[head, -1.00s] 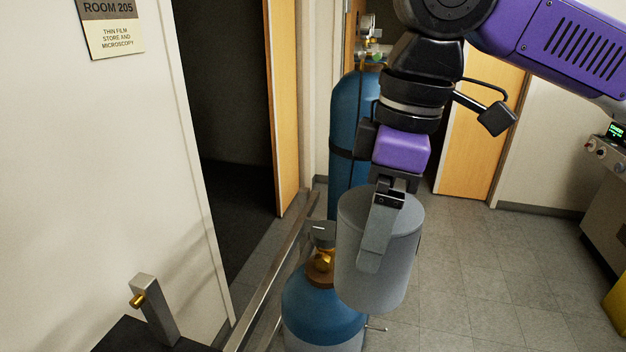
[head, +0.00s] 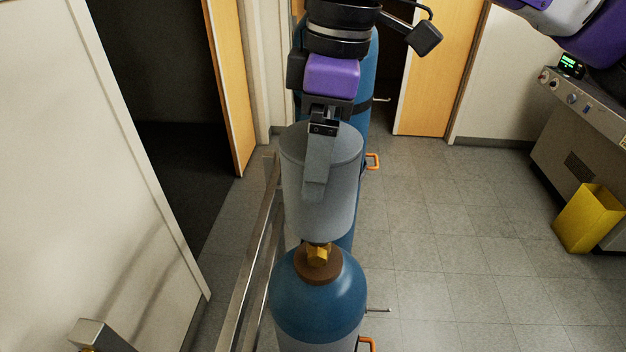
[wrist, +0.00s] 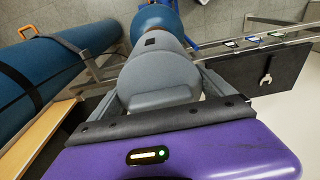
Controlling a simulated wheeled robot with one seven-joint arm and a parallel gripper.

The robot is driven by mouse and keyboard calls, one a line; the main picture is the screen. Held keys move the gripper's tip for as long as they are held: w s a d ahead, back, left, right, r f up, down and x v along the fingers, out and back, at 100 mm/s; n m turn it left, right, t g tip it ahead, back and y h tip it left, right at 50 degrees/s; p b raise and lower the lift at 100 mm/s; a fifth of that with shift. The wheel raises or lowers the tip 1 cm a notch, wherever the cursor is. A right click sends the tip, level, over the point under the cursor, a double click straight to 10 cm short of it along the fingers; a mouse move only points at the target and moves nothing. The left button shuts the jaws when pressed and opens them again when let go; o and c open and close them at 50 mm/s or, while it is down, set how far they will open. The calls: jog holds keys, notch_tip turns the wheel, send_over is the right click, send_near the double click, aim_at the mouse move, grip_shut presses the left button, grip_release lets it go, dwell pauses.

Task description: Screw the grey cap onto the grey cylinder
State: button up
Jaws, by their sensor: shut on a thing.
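My gripper (head: 316,185) is shut on the grey cap (head: 347,185), with a finger lying along its near side. The cap is upright and fills the middle of the wrist view (wrist: 155,75). In the head view the front gas cylinder has a blue shoulder (head: 320,305), a grey body (head: 315,343), a brown collar (head: 318,266) and a brass valve (head: 318,254). The cap's lower edge appears just above the valve and hides its top. I cannot tell whether the cap surrounds the valve or touches the cylinder.
A taller blue cylinder (head: 362,80) stands behind, strapped. A metal rail (head: 250,270) runs along the left. A black panel with a wrench (wrist: 268,77) shows in the wrist view. A yellow bin (head: 588,220) stands by a console at right. Floor right of the cylinders is clear.

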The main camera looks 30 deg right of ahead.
aim_at(317, 217)
jog(key=shift+w+f+b, duration=0.15)
jog(key=shift+f+b, duration=1.2)
jog(key=shift+f, duration=1.35)
jog(key=shift+r+p, duration=0.1)
jog(key=shift+p, duration=0.35)
jog(key=shift+f+b, duration=1.3)
jog(key=shift+f, duration=1.25)
jog(key=shift+f, duration=1.05)
jog(key=shift+r, duration=0.1)
